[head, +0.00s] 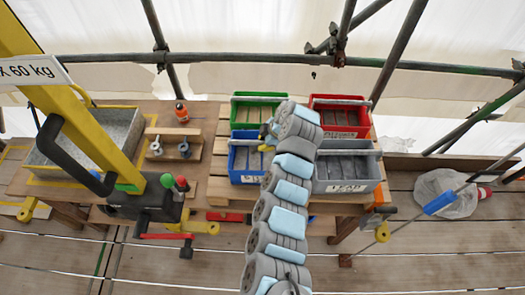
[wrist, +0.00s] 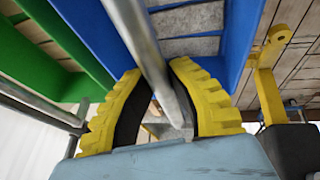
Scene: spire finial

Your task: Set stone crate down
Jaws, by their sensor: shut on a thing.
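The blue crate (head: 245,160) is among the coloured crates on the wooden pallet, with grey stone-like pieces inside. Its blue walls (wrist: 224,35) also fill the top of the wrist view. My gripper (head: 268,137) is over the crate's right side, partly hidden by my arm. In the wrist view, its yellow-padded fingers (wrist: 168,112) are shut around a grey metal bar (wrist: 145,50) that runs across the blue crate like a handle. I cannot tell whether the crate rests on the pallet or hangs just above it.
A green crate (head: 257,97), a red crate (head: 340,103) and a grey crate (head: 346,187) stand close around it. A yellow hoist post (head: 95,125) and a metal bin (head: 125,124) are at left. Scaffold poles (head: 300,61) cross behind. A plastic bag (head: 445,193) lies at right.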

